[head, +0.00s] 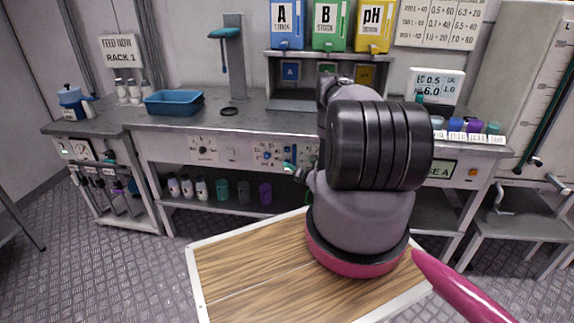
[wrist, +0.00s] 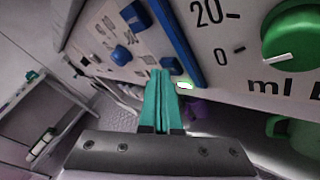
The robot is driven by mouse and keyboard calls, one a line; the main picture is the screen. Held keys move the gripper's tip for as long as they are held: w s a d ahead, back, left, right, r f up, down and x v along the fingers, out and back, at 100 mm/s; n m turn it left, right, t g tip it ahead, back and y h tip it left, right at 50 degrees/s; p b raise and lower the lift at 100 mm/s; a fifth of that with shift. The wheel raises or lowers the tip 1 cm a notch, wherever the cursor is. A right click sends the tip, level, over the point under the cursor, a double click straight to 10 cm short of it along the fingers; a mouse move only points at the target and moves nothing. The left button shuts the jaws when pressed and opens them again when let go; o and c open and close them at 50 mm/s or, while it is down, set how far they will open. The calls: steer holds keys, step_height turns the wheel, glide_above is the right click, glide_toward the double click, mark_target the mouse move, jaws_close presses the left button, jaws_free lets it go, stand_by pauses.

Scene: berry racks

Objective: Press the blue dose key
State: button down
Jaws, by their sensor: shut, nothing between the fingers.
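A control panel (head: 230,152) runs along the front of the bench, with blue controls on it. In the wrist view I see a small blue key-like block (wrist: 122,55), a blue knob-like part (wrist: 136,16) and a long blue bar (wrist: 172,40) beside a scale marked 0 and 20. I cannot tell for certain which is the dose key. My gripper (wrist: 160,74) has teal fingers, closed together and empty, with the tips just below the long bar. I cannot tell whether they touch the panel. In the head view the teal fingertips (head: 290,169) show beside the panel's right part.
A large green knob (wrist: 293,38) is right of the scale. Several bottles (head: 222,190) stand on the shelf below the panel. A blue tray (head: 173,102) and a tap stand (head: 234,60) are on the bench.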

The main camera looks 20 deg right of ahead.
steer(key=shift+s, duration=0.1)
stand_by(0.3)
steer(key=shift+s+a, duration=0.45)
steer(key=shift+s, duration=0.15)
steer(key=shift+s+a, duration=0.75)
steer(key=shift+s, duration=0.3)
steer(key=shift+s+a, duration=0.7)
steer(key=shift+s, duration=0.35)
